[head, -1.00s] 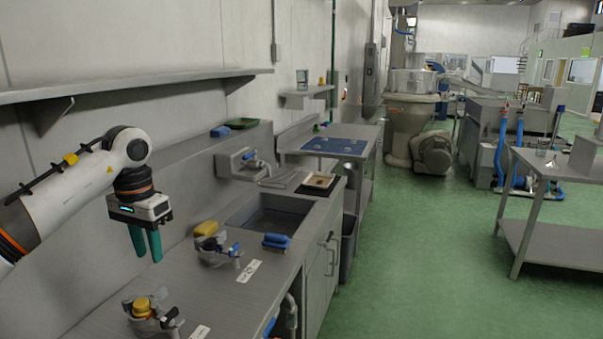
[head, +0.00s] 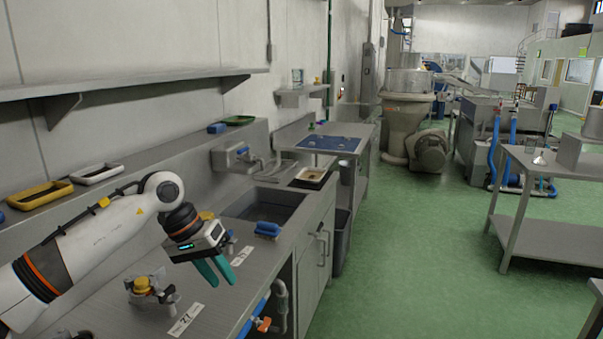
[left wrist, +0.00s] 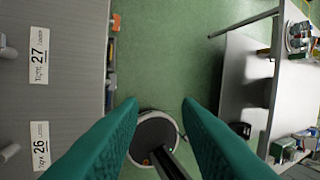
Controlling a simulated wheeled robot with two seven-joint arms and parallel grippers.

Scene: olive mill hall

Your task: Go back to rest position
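My left arm reaches in from the left in the head view over the steel counter (head: 200,305). Its gripper (head: 222,283) has teal fingers pointing down and hangs by the counter's front edge. In the left wrist view the two fingertips (left wrist: 159,106) stand apart, with green floor and nothing held between them. My right gripper is in neither view.
A fixture with a yellow knob (head: 143,285) and a blue brush-like thing (head: 268,230) are on the counter near a sink (head: 262,205). Yellow (head: 40,195) and white (head: 97,173) trays lie on the ledge. A steel table (head: 555,180) stands right, with open green floor between.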

